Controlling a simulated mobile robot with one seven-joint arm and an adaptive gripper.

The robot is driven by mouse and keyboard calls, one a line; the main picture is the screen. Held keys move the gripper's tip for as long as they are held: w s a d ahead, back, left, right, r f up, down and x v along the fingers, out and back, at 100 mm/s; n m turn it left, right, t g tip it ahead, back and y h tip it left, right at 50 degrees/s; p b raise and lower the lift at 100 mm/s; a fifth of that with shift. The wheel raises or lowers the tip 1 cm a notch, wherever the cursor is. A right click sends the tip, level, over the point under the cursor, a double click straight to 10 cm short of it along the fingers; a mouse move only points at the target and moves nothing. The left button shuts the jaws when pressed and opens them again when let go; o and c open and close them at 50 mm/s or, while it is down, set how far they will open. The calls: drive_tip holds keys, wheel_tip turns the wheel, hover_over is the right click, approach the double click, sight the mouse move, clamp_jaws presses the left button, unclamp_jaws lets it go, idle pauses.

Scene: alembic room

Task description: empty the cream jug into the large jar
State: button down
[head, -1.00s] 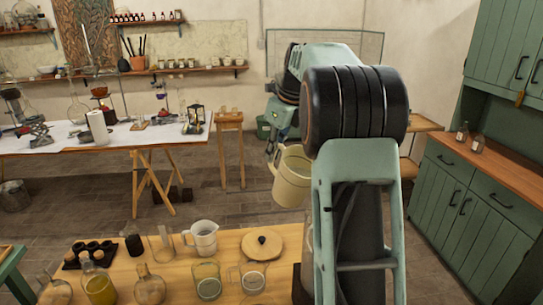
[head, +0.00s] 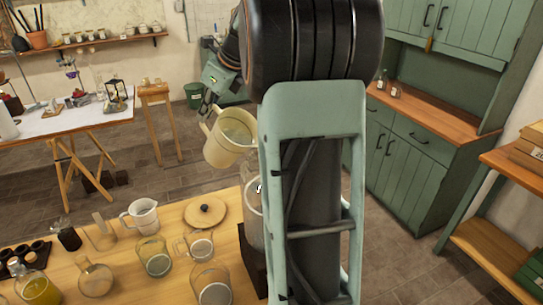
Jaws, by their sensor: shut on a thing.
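The cream jug (head: 224,147) hangs in the air above the far right edge of the wooden table (head: 120,275). It is tilted with its mouth up and to the right, and its pale inside partly shows. My gripper (head: 206,106) is shut on the jug at its upper left side; the fingertips are small in view. A large clear jar (head: 253,212) stands on a dark block (head: 253,262) at the table's right side, below and right of the jug. My arm hides the jar's right part. I cannot tell what the jug or jar holds.
A round wooden lid (head: 205,212), a white jug (head: 143,217) and several glass vessels, including a beaker (head: 154,257), crowd the table left of the jar. A flask of yellow liquid (head: 35,287) stands front left. Green cabinets (head: 425,165) line the right wall.

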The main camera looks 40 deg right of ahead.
sight(218, 108)
drive_tip(key=shift+s+d+r+t+y+b, duration=0.2)
drive_tip(key=shift+s+r+t+b, duration=0.25)
drive_tip(key=shift+r+b, duration=0.3)
drive_tip(key=shift+s+d+r+t+y+b, duration=0.2)
drive_tip(key=shift+s+r+t+b, duration=0.15)
drive_tip(key=shift+s+r+b, duration=0.35)
idle(2.1)
drive_tip(key=shift+s+d+r+t+y+b, duration=0.2)
drive_tip(key=shift+s+r+t+b, duration=0.25)
drive_tip(key=shift+r+b, duration=0.25)
drive_tip(key=shift+s+d+r+t+y+b, duration=0.1)
drive_tip(key=shift+s+d+r+t+b, duration=0.1)
drive_tip(key=shift+s+r+t+b, duration=0.4)
idle(3.2)
